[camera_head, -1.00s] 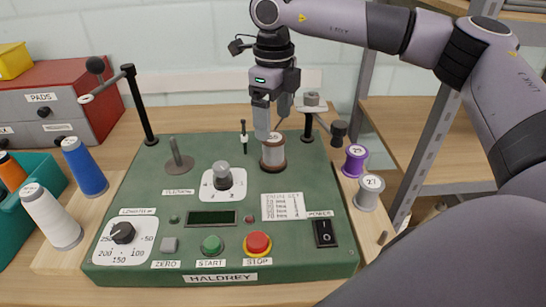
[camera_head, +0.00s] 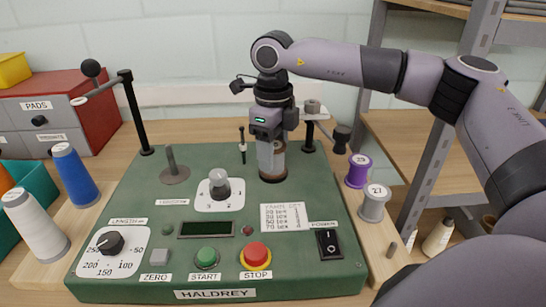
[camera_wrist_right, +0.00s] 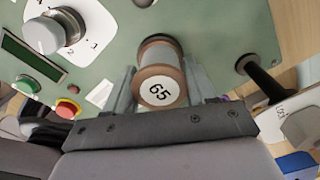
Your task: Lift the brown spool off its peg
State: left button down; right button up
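The brown spool (camera_head: 272,165) stands upright on the green machine's top, at its back right. In the right wrist view its round white label reads 65 (camera_wrist_right: 159,92). My right gripper (camera_head: 271,150) is over the spool and points down. In the wrist view its two fingers (camera_wrist_right: 161,80) stand either side of the spool, close to it, and look open. I see no clear grip on the spool. The peg is hidden inside the spool. My left gripper is not in view.
Purple (camera_head: 358,172) and grey (camera_head: 374,204) spools sit at the right. Blue (camera_head: 74,176) and white (camera_head: 38,226) cones stand at the left.

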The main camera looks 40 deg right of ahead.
jog(key=shift+r+p, duration=2.7)
jog(key=shift+r, duration=0.85)
